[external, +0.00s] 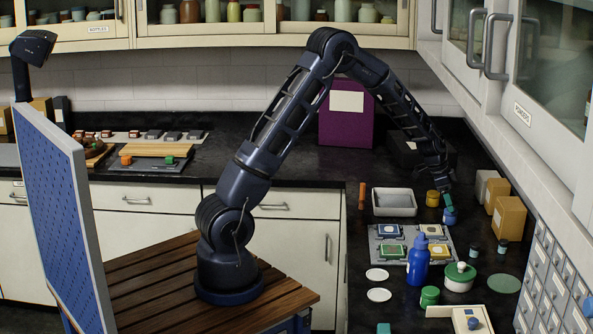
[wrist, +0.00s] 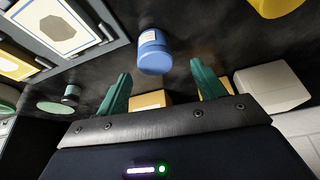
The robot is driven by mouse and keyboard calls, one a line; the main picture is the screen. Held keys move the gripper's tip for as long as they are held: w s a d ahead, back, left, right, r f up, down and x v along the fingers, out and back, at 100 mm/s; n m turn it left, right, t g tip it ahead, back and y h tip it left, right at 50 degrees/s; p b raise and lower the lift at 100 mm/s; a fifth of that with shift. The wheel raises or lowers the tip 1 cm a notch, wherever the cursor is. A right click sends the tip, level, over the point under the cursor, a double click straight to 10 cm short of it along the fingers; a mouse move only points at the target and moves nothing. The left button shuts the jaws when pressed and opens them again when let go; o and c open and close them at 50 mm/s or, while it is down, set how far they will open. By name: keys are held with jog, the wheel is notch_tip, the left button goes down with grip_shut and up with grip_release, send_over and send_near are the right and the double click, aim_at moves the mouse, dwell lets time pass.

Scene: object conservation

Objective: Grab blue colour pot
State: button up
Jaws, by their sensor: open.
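The blue pot (external: 450,216) is a small round jar with a pale label, standing on the dark counter behind the blue bottle. In the wrist view the blue pot (wrist: 153,52) is upper centre, just beyond the gap between the green fingertips. My gripper (external: 448,200) is at the pot in the external view, its fingers partly hidden there. In the wrist view my gripper (wrist: 160,70) is open, with nothing between its fingers. I cannot tell whether a finger touches the pot.
A yellow pot (external: 433,198) stands close to the left of the blue pot. Cardboard boxes (external: 508,217) stand to the right. A grey panel with framed cards (external: 380,262) and a tall blue bottle (external: 418,262) are nearer the camera.

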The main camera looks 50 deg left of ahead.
aim_at(450, 216)
jog(key=f, duration=0.2)
jog(key=d+f, duration=0.1)
jog(key=f, duration=0.1)
jog(key=shift+w+d+f, duration=0.15)
jog(key=shift+f, duration=0.3)
jog(key=c, duration=1.1)
